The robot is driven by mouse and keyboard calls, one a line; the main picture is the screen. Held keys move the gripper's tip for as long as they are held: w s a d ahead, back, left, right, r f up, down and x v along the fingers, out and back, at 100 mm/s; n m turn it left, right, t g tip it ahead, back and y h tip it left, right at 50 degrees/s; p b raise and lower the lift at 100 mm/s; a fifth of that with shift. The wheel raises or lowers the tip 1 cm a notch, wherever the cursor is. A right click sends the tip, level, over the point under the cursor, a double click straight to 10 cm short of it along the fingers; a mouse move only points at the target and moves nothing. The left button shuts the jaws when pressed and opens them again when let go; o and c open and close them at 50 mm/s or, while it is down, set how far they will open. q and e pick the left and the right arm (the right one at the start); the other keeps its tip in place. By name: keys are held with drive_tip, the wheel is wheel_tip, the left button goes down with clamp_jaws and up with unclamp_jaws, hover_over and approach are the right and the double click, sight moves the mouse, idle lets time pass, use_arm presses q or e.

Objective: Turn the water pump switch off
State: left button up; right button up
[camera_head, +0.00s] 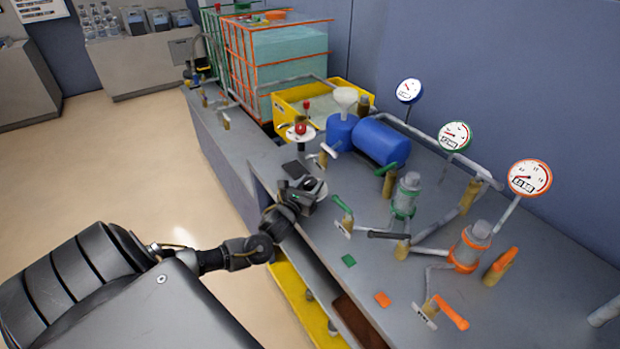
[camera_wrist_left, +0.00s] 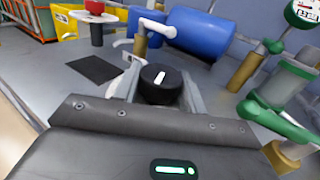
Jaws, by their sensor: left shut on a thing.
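The water pump switch appears to be the black round knob (camera_wrist_left: 160,77) in the left wrist view, with a short white mark pointing up and slightly right. My left gripper (camera_wrist_left: 160,90) is shut on the knob, one grey finger on each side. In the head view my left gripper (camera_head: 310,187) is at the front edge of the grey bench and largely hides the knob. My right gripper is in neither view.
A dark flat pad (camera_head: 296,169) lies beside the gripper. A white-handled valve (camera_head: 328,151) and a blue tank (camera_head: 381,142) stand behind. A green-handled valve (camera_head: 343,206) and a green-ringed pump (camera_head: 406,195) stand to the right. Three gauges rise along the back.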

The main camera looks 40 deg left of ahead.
use_arm(q)
drive_tip(key=n+y+p, duration=0.1)
drive_tip(key=n+g+y+p, duration=0.1)
drive_tip(key=y, duration=0.1)
drive_tip(key=n+y+p, duration=0.1)
drive_tip(key=shift+d+r+g+y+p, duration=0.1)
drive_tip(key=shift+r+g+y+p, duration=0.2)
drive_tip(key=shift+g, duration=0.1)
drive_tip(key=shift+f+n+g+y+p, duration=0.2)
drive_tip(key=shift+n+g+y+p, duration=0.6)
drive_tip(key=shift+n+y+p, duration=0.4)
drive_tip(key=shift+y, duration=0.4)
drive_tip(key=o, duration=1)
drive_tip(key=shift+f, duration=0.1)
